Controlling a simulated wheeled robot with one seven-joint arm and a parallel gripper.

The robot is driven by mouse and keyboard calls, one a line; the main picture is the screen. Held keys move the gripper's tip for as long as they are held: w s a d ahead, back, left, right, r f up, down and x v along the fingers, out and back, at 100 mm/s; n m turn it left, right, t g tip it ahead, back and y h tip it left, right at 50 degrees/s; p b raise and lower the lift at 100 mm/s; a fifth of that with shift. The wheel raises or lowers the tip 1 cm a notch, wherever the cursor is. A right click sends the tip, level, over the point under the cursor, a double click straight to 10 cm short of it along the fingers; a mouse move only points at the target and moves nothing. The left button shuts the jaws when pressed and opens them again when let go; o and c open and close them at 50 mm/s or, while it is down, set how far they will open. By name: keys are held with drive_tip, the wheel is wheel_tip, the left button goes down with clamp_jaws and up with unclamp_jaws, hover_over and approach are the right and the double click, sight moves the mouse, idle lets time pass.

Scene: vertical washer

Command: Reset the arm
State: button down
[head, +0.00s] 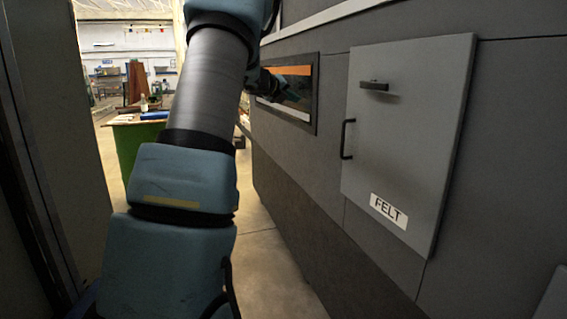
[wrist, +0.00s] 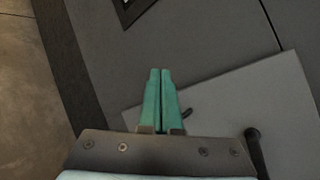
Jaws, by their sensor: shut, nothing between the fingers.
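My gripper (wrist: 160,75) shows in the wrist view with its two green fingers together and nothing between them. It points at the grey face of the machine, near the edge of a light grey door panel. In the head view my arm rises through the left middle, and the gripper is only partly visible and dark beside the machine's window, so its exact gap to the surface cannot be told.
The light grey door (head: 408,140) has a FELT label (head: 388,211), a black handle (head: 347,139) and a small latch (head: 374,86); it looks closed. A framed window (head: 298,93) sits left of it. A green table (head: 135,150) stands behind, with open floor before it.

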drive_tip(key=s+a+f+n+y, duration=0.8)
drive_tip(key=s+a+f+n, duration=0.45)
drive_tip(key=n, duration=0.75)
drive_tip(key=s+f+n+g, duration=0.3)
drive_tip(key=s+f+n, duration=0.1)
drive_tip(key=s, duration=0.6)
drive_tip(key=s+f+n+g, duration=0.3)
drive_tip(key=s+f+n, duration=0.1)
drive_tip(key=s, duration=0.6)
drive_tip(key=s+f+n+g, duration=0.3)
drive_tip(key=s+f+n, duration=0.1)
drive_tip(key=s, duration=0.6)
drive_tip(key=shift+d+f+n+y, duration=0.2)
drive_tip(key=shift+d+n+y, duration=0.2)
drive_tip(key=shift+n, duration=0.2)
drive_tip(key=shift+w, duration=0.1)
